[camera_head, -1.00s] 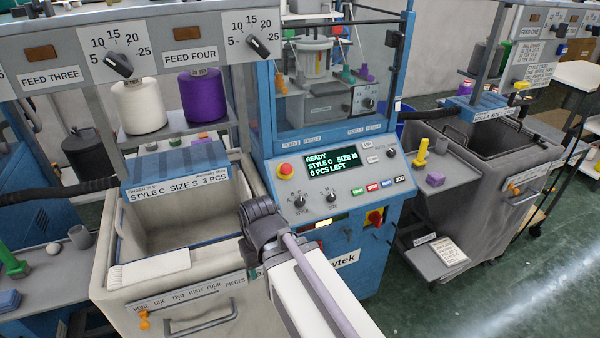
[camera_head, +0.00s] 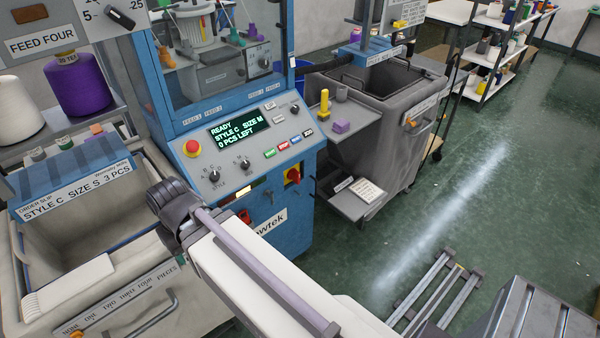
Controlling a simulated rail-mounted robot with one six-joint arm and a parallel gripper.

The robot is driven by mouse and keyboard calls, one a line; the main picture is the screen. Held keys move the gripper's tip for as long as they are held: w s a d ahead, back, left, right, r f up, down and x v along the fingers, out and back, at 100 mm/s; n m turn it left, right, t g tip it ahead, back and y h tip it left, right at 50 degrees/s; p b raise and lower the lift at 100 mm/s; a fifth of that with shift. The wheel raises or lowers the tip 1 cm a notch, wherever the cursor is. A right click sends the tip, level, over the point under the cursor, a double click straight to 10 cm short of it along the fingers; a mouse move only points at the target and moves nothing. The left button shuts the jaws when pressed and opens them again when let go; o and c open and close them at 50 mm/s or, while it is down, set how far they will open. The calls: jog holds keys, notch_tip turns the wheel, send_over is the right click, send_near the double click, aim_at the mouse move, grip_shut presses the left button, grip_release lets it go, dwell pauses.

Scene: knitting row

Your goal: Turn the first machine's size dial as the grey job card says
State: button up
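The knitting machine (camera_head: 268,196) is blue and grey, with a sloped front panel. Its screen (camera_head: 238,133) reads READY, STYLE C, SIZE M, 0 PCS LEFT. The size dial (camera_head: 245,163) is a small dark knob below the screen, right of the style dial (camera_head: 214,176). The dial's pointer is too small to read surely. An order slip (camera_head: 80,189) on the blue-topped bin at left reads STYLE C, SIZE S, 3 PCS. I cannot tell any card as the grey job card. My arm reaches up from the lower right to a dark joint in front of the machine; my gripper is not visible.
A red stop button (camera_head: 192,147) and several coloured push buttons share the panel. The cream bin (camera_head: 110,285) stands at left. A grey cart (camera_head: 385,115) stands right of the machine, beside a side shelf with a paper card (camera_head: 366,190). Green floor (camera_head: 480,190) is open at right.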

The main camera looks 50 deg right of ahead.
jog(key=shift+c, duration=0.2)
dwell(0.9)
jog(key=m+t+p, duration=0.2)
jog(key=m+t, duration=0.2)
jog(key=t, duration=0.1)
send_near(246, 164)
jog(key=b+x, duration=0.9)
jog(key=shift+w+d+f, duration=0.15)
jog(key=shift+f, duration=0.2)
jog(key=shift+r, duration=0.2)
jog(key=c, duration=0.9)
